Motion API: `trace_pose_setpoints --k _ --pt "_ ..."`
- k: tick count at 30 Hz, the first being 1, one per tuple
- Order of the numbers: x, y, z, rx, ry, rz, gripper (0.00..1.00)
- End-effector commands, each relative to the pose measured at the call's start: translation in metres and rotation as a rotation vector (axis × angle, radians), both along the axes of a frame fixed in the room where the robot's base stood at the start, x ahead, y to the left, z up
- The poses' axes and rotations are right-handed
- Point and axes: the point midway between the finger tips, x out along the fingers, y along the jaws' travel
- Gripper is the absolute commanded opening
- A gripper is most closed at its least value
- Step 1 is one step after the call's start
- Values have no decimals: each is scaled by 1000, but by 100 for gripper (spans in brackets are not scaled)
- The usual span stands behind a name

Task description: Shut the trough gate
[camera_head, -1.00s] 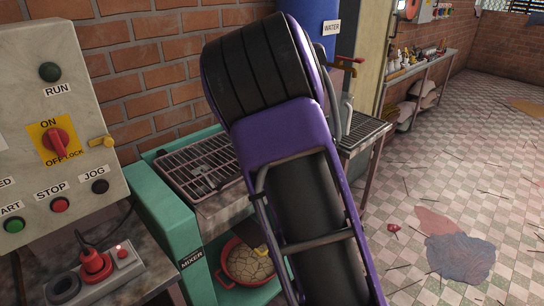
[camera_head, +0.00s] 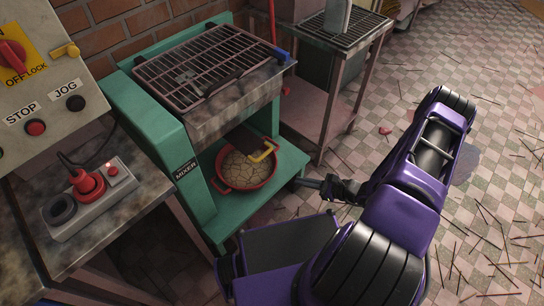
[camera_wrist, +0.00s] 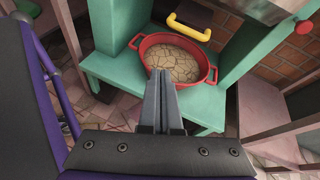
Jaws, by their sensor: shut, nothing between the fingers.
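The teal mixer (camera_head: 156,125) has a metal trough (camera_head: 235,110) under a barred grille. A dark gate plate (camera_head: 240,138) with a yellow handle (camera_head: 264,151) sticks out below the trough, above a red pan (camera_head: 236,188) of cracked dough. In the wrist view the yellow handle (camera_wrist: 189,27) is beyond the pan (camera_wrist: 205,82). My gripper (camera_head: 302,182) is shut and empty, right of the pan and apart from the handle. Its fingertips (camera_wrist: 160,76) overlap the pan's near rim in the wrist view. The gate's inner end is hidden.
A control panel (camera_head: 50,85) and a bench with a red plug (camera_head: 88,184) stand at the left. A metal side table (camera_head: 345,40) stands behind right. Thin sticks litter the open tiled floor (camera_head: 490,165) at the right.

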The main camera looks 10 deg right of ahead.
Motion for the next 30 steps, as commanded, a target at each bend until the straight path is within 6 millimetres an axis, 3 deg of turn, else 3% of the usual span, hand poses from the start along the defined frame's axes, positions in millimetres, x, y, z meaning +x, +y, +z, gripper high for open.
trace_pose_setpoints --k 6,14,30 --pt "-1 10 7 224 -37 -244 0" --pt "9 15 9 271 -53 -295 0" --pt "94 73 -12 267 -51 -291 0"
